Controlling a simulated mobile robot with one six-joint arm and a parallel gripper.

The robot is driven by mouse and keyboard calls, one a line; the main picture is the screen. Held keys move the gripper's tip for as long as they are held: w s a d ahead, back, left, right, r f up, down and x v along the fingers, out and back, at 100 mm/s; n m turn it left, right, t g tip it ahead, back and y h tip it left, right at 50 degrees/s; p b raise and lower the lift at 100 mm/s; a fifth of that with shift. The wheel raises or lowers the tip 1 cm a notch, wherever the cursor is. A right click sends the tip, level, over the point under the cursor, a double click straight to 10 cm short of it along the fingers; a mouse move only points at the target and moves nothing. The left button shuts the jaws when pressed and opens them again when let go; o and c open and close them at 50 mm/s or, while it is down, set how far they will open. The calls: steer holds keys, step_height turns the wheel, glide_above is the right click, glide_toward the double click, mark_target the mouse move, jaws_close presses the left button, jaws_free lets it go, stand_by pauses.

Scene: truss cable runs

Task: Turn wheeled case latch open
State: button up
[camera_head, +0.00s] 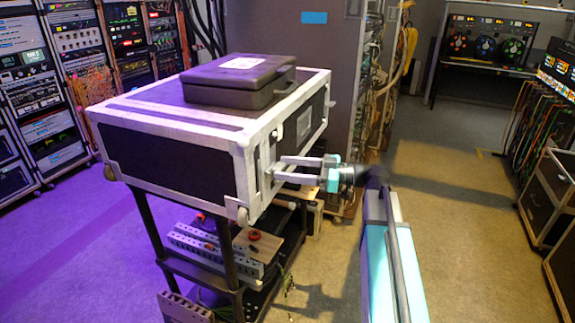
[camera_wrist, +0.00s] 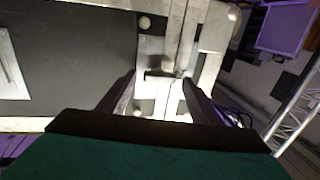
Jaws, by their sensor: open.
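The wheeled case (camera_head: 170,150) is black with pale metal edges and lies on top of a dark cart. Its latch (camera_head: 267,160) is on the right-hand end face, close to the front corner. In the wrist view the metal latch (camera_wrist: 165,58) is at the upper middle, on the case's dark panel (camera_wrist: 75,50). My gripper (camera_head: 276,168) reaches in from the right, with its fingertips at the latch. In the wrist view my gripper (camera_wrist: 158,82) is open, one finger on each side of the latch's lower part. I cannot tell whether the fingers touch it.
A small black case (camera_head: 240,80) lies on top of the wheeled case. The cart's lower shelf (camera_head: 190,272) holds metal rails and other parts. Equipment racks (camera_head: 100,50) stand at the left, and a grey cabinet (camera_head: 310,60) stands behind.

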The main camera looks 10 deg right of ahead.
steer(key=shift+w+a, duration=0.15)
steer(key=shift+a, duration=0.15)
steer(key=c, duration=1.1)
steer(key=shift+o, duration=0.2)
